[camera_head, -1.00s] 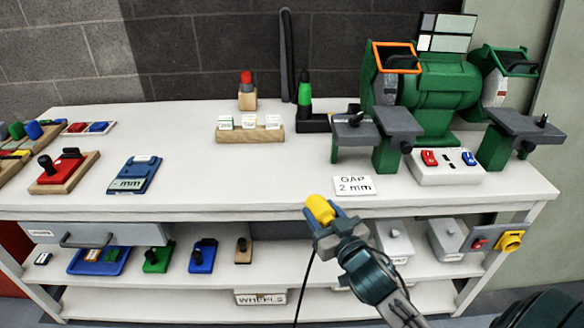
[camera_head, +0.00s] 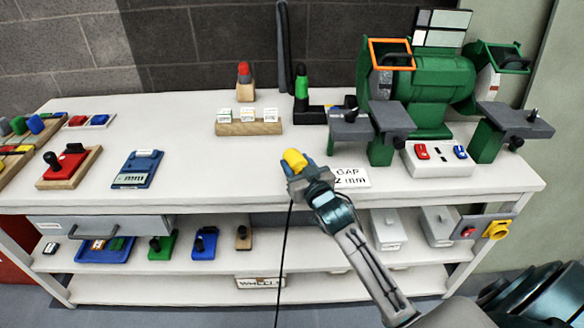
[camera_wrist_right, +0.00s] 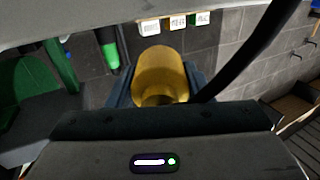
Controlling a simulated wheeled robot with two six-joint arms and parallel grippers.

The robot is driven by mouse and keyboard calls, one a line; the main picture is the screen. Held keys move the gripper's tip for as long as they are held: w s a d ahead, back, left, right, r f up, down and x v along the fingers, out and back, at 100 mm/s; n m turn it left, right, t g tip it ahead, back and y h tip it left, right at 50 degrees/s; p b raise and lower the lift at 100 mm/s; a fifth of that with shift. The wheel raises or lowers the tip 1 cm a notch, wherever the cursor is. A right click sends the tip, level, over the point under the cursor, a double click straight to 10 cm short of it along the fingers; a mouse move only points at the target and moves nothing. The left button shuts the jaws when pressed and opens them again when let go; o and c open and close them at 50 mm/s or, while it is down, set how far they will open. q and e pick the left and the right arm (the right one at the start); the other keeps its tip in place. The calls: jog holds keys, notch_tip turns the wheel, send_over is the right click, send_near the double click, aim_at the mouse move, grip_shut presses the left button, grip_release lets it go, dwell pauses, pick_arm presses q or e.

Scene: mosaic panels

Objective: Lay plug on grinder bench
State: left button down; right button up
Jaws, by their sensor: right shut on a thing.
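The yellow plug (camera_head: 295,160) is held in my right gripper (camera_head: 299,172), which is shut on it. In the head view it appears over the front part of the white bench top (camera_head: 220,165), left of the gap card. I cannot tell whether it touches the top. A dark cord hangs down from it past the bench's front edge. In the right wrist view the plug (camera_wrist_right: 160,75) sits between the two fingers. The green grinder (camera_head: 430,90) stands at the back right of the bench. My left gripper is not in view.
The "GAP 2 mm" card (camera_head: 351,178) lies just right of the gripper. A grey tool rest (camera_head: 365,127) juts out beyond it. A wooden block with white cards (camera_head: 248,122) stands farther back. A blue gauge (camera_head: 138,169) lies to the left. The bench top between is clear.

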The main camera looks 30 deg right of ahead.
jog(key=shift+w+a+f, duration=0.1)
jog(key=shift+w, duration=1.1)
jog(key=shift+w+f, duration=0.15)
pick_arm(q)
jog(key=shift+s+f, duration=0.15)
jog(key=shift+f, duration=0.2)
pick_arm(e)
jog(key=shift+f, duration=1.65)
jog(key=shift+f, duration=0.1)
jog(key=o, duration=1.3)
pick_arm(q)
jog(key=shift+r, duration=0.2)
